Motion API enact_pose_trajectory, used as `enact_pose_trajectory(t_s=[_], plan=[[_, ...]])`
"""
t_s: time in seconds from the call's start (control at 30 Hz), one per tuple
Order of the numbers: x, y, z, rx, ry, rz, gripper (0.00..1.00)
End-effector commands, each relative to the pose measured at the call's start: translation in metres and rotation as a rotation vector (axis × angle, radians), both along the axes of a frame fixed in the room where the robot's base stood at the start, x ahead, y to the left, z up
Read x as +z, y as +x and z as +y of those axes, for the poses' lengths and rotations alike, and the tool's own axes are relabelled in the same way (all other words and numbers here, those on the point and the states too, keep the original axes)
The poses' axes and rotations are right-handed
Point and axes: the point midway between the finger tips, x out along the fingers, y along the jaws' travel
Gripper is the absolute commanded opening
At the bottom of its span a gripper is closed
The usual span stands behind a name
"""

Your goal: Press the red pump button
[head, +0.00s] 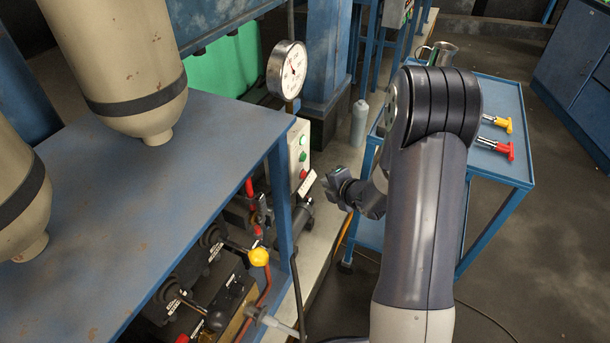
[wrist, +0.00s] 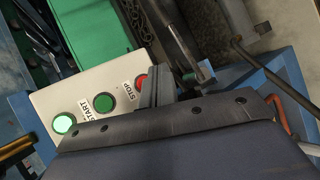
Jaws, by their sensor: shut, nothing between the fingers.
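A light control box (head: 299,153) stands behind the blue bench's right end, with green buttons above and a red button (head: 303,174) lowest. The wrist view shows the box's face (wrist: 80,92). Its red button (wrist: 141,82) is beside the STOP label, a green button (wrist: 103,103) is by START, and a lit green one (wrist: 64,123) is at the left end. My gripper (head: 333,183) is shut and empty, to the right of the box in the head view. In the wrist view my gripper (wrist: 156,86) covers the red button's right edge. I cannot tell whether they touch.
The blue bench (head: 190,200) with beige tanks (head: 125,60) is on the left. A round gauge (head: 288,70) stands above the box. Pipes and a yellow-knobbed valve (head: 259,257) are below. A blue cart (head: 500,90) with tools is right of my arm.

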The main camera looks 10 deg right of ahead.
Motion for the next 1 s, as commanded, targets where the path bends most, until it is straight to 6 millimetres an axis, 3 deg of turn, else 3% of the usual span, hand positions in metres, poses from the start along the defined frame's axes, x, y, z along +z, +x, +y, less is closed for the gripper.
enact_pose_trajectory(t_s=[0.3, 1.0], plan=[[-0.001, 0.017, 0.026, 0.002, -0.001, -0.001, 0.0], [0.0, 0.018, 0.028, 0.0, 0.0, 0.0, 0.0]])
